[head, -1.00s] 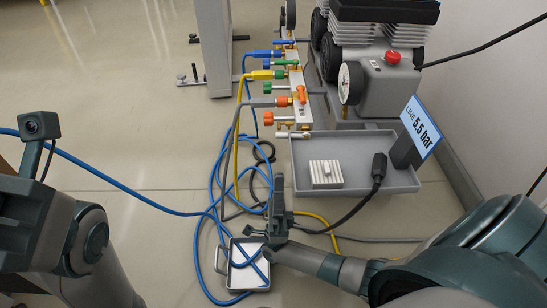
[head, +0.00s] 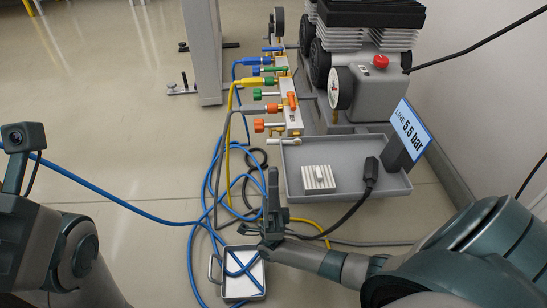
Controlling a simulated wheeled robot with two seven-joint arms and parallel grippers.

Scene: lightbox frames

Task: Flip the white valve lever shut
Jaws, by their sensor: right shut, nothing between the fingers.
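The white valve lever (head: 284,141) lies sideways at the near end of the pale manifold (head: 292,120), beside the grey tray's far left corner. Whether it stands open or shut is too small to tell. My right gripper (head: 273,174) is shut and empty, fingers pointing away from me. In the picture it is just below the lever, with a gap between them; its height over the floor is hard to judge. My left arm shows at the left edge, but its gripper is out of view.
Blue, yellow and grey hoses run from the coloured valves to the floor. A grey tray (head: 393,181) holds a ribbed white block (head: 319,179) and a pressure sign (head: 412,130). The compressor (head: 366,95) stands behind. A small metal tray (head: 233,292) lies below my right gripper.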

